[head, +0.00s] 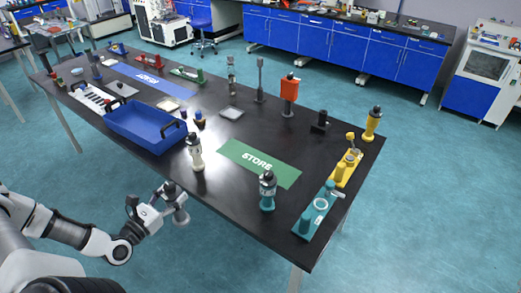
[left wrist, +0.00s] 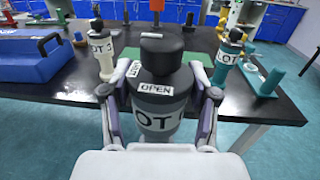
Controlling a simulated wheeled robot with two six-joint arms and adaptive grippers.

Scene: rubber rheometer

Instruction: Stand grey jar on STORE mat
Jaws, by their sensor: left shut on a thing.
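My left gripper (head: 166,205) is shut on the grey jar (head: 181,213), off the table's near edge. In the left wrist view the grey jar (left wrist: 158,115) stands upright between the two fingers, with a black cap, an OPEN tag and large dark letters partly hidden. The green STORE mat (head: 240,151) lies on the black table, right of the jar, and no jar stands on it. A strip of the mat (left wrist: 190,58) shows behind the jar in the left wrist view. My right gripper is not in view.
A cream jar (head: 195,152) stands left of the mat, and a teal jar (head: 267,192) near its front right corner. A blue crate (head: 143,127) stands left of the cream jar. Teal (head: 318,212) and yellow (head: 347,168) racks line the right end of the black table (head: 225,188).

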